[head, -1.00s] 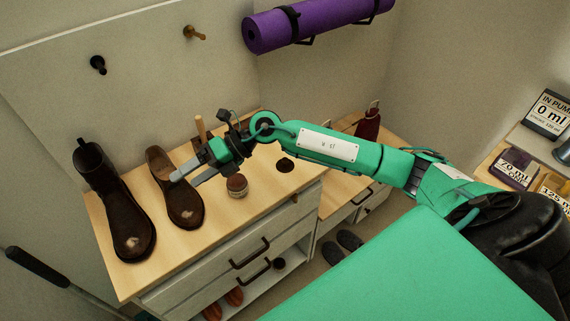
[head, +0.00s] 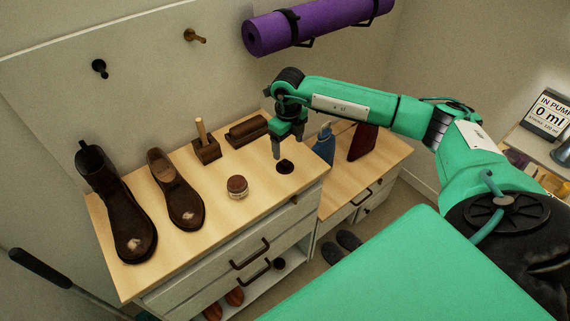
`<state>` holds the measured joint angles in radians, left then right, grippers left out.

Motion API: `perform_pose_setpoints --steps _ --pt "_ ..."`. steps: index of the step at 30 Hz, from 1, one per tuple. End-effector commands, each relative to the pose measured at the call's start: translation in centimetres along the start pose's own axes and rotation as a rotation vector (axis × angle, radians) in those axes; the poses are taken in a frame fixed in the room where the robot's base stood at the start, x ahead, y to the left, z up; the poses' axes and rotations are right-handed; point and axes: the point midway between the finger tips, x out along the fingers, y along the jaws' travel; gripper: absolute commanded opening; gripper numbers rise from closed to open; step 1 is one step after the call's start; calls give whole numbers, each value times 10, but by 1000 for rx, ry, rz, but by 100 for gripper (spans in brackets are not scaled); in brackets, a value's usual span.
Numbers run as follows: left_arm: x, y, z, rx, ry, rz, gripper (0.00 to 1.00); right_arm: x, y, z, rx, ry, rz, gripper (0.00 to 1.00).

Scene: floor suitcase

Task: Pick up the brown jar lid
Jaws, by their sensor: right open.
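A small dark brown round piece, apparently the jar lid (head: 285,167), lies on the wooden cabinet top (head: 222,226) near its right end. Whether the fingertips are level with the lid or higher is hard to tell. My left gripper is not in view.
A tall brown boot (head: 115,205) and a low brown shoe (head: 176,192) stand at the left. A brush in a wooden block (head: 206,148) and a dark brush (head: 248,130) are behind. A blue bottle (head: 324,146) and dark red item (head: 363,141) stand right.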

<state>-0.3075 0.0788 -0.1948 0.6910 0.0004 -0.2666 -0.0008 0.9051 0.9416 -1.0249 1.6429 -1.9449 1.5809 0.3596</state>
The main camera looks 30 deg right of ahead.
Motion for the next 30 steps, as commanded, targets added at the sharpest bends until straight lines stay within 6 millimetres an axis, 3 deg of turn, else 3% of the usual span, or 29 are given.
perform_pose_setpoints --steps 10,18,26,27,30 --pt "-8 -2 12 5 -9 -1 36 31 4 1 -1 2 2 77" --pt "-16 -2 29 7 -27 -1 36 68 9 3 -1 0 3 77" --pt "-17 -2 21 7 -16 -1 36 74 9 3 -1 -1 2 77" --pt "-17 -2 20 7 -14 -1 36 74 9 3 -1 -1 3 76" --pt "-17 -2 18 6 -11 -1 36 74 9 3 -1 -1 3 56"
